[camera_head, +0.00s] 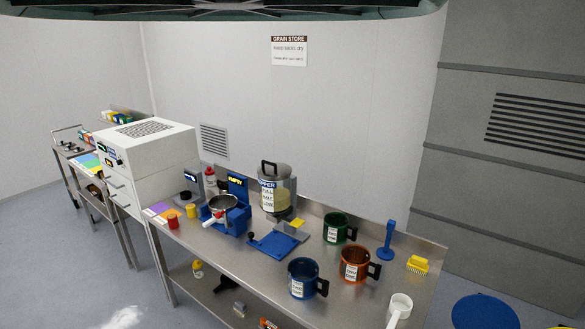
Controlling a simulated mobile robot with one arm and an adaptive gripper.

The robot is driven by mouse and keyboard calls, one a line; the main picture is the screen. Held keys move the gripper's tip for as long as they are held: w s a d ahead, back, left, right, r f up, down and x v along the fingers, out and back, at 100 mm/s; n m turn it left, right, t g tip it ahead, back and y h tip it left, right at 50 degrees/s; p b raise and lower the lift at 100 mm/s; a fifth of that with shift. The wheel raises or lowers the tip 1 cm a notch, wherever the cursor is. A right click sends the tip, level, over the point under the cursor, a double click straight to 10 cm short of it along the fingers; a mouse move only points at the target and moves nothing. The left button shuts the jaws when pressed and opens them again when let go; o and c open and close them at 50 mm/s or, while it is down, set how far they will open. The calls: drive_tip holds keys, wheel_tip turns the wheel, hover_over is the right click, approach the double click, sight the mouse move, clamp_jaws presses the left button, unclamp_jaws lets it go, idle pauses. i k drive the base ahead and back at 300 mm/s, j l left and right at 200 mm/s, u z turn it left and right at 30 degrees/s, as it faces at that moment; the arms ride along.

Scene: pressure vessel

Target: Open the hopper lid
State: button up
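The hopper (281,200) is a clear upright cylinder with pale contents in its lower part. It stands near the back edge of the steel bench (200,258), against the wall side. Its front label reads in part "HOPPER", with level words below. The grey lid (281,170) lies on the hopper's top and looks closed. A black loop handle (269,163) stands up at the lid's left side. My gripper does not show in this view.
Left of the hopper stands a blue machine (234,214) with a metal pan. In front lies a blue tray (279,243). Right are green (334,227), orange (353,264) and blue (302,278) mugs. A white cabinet (150,150) stands left. Floor is clear at the lower left.

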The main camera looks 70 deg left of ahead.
sight(268, 169)
drive_tip(key=i+j+u, duration=0.3)
drive_tip(key=j, duration=0.4)
drive_tip(key=i+j+u, duration=0.2)
drive_tip(key=j+u, duration=0.15)
drive_tip(key=j, duration=0.35)
drive_tip(key=i+j+u, duration=0.3)
drive_tip(key=j, duration=0.25)
drive_tip(key=i+j+u, duration=0.35)
drive_tip(key=i+j, duration=0.1)
drive_tip(key=j, duration=0.05)
